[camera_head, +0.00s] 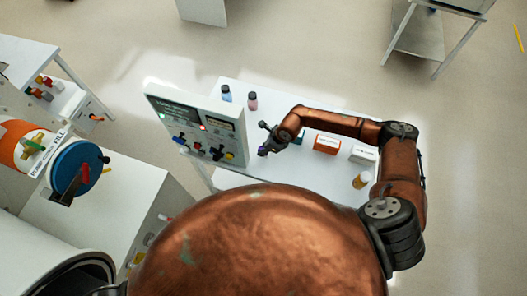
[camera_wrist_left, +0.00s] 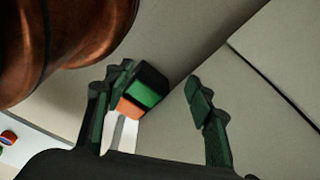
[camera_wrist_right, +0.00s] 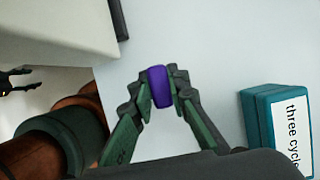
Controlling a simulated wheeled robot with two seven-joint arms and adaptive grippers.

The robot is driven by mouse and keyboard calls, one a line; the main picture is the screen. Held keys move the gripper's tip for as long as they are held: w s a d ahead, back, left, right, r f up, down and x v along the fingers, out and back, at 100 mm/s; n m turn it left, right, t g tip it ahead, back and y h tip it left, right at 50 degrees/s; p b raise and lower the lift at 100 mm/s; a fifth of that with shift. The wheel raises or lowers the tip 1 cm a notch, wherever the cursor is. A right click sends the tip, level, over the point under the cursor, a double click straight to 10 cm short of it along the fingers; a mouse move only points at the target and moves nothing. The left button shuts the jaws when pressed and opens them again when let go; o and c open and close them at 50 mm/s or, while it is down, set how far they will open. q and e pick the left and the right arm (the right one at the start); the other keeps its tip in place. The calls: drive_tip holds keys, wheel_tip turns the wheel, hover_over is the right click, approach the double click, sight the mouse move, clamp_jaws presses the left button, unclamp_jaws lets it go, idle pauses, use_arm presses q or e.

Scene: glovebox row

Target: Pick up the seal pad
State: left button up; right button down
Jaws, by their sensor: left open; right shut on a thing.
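A small purple block, which looks like the seal pad (camera_wrist_right: 160,86), is held between the fingertips of my right gripper (camera_wrist_right: 160,90). In the right wrist view the fingers press on both its sides. In the head view my right gripper (camera_head: 268,141) is over the white table, right of the upright panel, with a bit of purple at its tips. I cannot tell whether the pad touches the table. My left gripper (camera_wrist_left: 160,102) shows only in its wrist view, with fingers wide apart. A green, black and orange item (camera_wrist_left: 145,95) shows beside its left finger; I cannot tell what it is.
The white table (camera_head: 232,180) bears the control panel (camera_head: 195,125), a blue bottle (camera_head: 226,93), a pink bottle (camera_head: 253,101), a teal box (camera_wrist_right: 278,125), an orange box (camera_head: 327,145), a white box (camera_head: 362,155) and an amber bottle (camera_head: 361,180). A glovebox cabinet (camera_head: 115,215) stands left.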

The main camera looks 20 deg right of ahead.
use_arm(q)
drive_tip(key=f+b, duration=0.2)
drive_tip(key=s+f+b, duration=0.1)
drive_tip(key=f, duration=0.1)
drive_tip(key=shift+s+b, duration=0.15)
drive_tip(key=shift+b, duration=0.25)
use_arm(e)
drive_tip(key=s+d+r, duration=0.1)
drive_tip(key=s+r, duration=1)
drive_tip(key=s, duration=0.3)
drive_tip(key=shift+d+r, duration=0.15)
drive_tip(key=shift+d, duration=0.15)
drive_tip(key=c, duration=2.4)
unclamp_jaws()
clamp_jaws()
